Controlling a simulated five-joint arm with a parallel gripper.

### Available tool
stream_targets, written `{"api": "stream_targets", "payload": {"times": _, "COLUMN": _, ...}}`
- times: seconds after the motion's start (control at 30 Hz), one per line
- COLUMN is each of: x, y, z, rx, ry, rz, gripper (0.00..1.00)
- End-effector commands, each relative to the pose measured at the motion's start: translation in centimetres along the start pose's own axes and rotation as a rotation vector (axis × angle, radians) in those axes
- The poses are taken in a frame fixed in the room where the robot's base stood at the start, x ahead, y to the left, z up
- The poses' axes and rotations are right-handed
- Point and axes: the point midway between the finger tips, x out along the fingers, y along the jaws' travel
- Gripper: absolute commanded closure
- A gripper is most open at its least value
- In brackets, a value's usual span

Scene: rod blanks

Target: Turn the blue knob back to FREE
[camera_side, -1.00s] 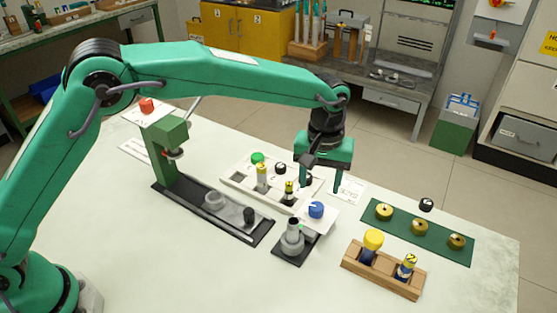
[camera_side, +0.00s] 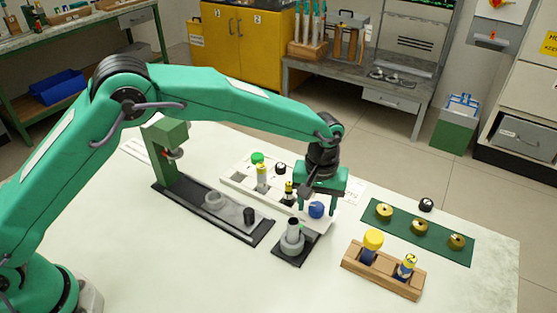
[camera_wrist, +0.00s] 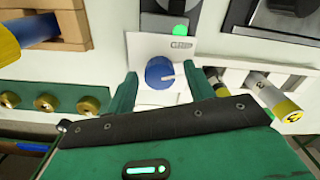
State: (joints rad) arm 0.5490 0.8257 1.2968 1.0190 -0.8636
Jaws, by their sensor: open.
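The blue knob (camera_side: 316,210) sits on a white plate beside the grey cylindrical fixture (camera_side: 292,238). In the wrist view the blue knob (camera_wrist: 160,72) shows a white pointer line reaching toward the right. A small label (camera_wrist: 181,43) is on the plate above it; its text is too small to read. My gripper (camera_side: 318,210) is low over the knob. In the wrist view the two green fingers of my gripper (camera_wrist: 158,92) are open, one on each side of the knob, with visible gaps. I cannot tell whether the fingertips are level with it.
A green light (camera_wrist: 180,31) glows on the fixture. A white rack (camera_side: 240,185) with yellow-banded rods stands just left of my gripper. A wooden block (camera_side: 383,270) with rods is at the front right. A green mat (camera_side: 400,227) holds brass rings.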

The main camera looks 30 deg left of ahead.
Motion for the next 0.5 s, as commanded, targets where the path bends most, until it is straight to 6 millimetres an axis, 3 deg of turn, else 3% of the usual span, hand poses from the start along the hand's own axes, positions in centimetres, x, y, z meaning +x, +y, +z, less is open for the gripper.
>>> {"api": "stream_targets", "payload": {"times": 0.1, "x": 0.0, "y": 0.0, "z": 0.0, "rx": 0.0, "ry": 0.0, "rz": 0.0, "gripper": 0.49}}
{"api": "stream_targets", "payload": {"times": 0.33, "x": -0.02, "y": -0.01, "z": 0.0, "rx": 0.0, "ry": 0.0, "rz": 0.0, "gripper": 0.92}}
{"api": "stream_targets", "payload": {"times": 0.5, "x": -0.03, "y": -0.02, "z": 0.0, "rx": 0.003, "ry": 0.0, "rz": 0.0, "gripper": 0.92}}
